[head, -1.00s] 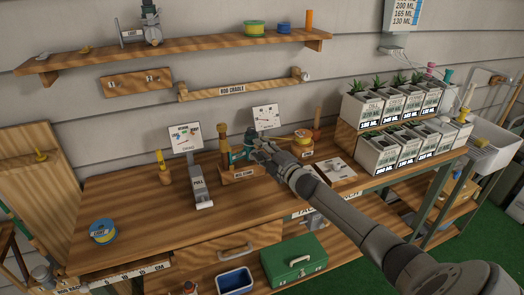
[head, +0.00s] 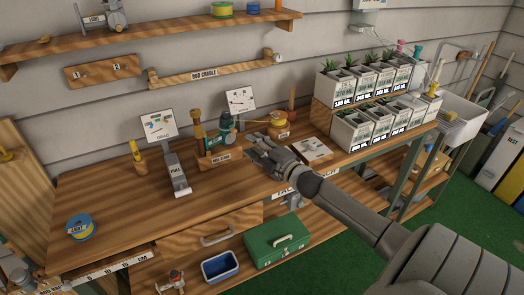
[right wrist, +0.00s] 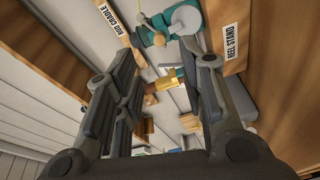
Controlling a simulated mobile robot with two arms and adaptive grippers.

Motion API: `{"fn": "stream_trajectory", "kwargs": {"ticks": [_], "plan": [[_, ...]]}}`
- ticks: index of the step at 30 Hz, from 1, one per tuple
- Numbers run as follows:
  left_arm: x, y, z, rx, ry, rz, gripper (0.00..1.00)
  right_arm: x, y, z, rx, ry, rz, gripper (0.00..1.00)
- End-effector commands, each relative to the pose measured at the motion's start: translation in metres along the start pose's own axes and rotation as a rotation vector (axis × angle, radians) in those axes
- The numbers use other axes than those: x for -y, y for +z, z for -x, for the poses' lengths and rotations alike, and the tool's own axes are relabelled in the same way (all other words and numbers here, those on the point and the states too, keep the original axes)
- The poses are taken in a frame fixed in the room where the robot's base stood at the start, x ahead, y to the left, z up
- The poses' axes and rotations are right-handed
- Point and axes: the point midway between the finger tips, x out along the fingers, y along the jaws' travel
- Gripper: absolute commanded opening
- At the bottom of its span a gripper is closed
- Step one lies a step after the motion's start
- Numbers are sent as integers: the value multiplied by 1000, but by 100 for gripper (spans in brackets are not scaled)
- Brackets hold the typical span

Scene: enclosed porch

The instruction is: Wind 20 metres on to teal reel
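The teal reel (head: 227,124) sits on the wooden reel stand (head: 218,159) at the back of the bench; the reel also shows at the top of the right wrist view (right wrist: 186,20). An orange-yellow spool (head: 277,121) stands just right of the reel. My right gripper (head: 256,149) is in front and to the right of the reel, apart from it. In the right wrist view its fingers (right wrist: 155,85) are spread with nothing held between them. How much line is on the reel is too small to tell. My left gripper is not in view.
A dial card (head: 241,100) and a drag card (head: 157,125) stand behind the bench top. A pull gauge (head: 178,178) stands left of the stand. Potted plants (head: 352,130) fill the right end. The front middle is clear.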

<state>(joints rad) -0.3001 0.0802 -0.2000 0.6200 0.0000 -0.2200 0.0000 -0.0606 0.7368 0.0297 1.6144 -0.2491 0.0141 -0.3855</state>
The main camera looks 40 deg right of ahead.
Motion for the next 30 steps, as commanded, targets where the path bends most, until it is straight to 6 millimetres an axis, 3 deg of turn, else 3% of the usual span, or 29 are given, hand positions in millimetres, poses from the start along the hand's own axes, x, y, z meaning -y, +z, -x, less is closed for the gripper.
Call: {"fn": "stream_trajectory", "kwargs": {"ticks": [9, 30], "plan": [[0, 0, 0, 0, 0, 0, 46, 0, 0, 28, 0, -1, 0, 37], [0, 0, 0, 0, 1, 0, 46, 0, 0, 30, 1, 0, 0, 37]]}}
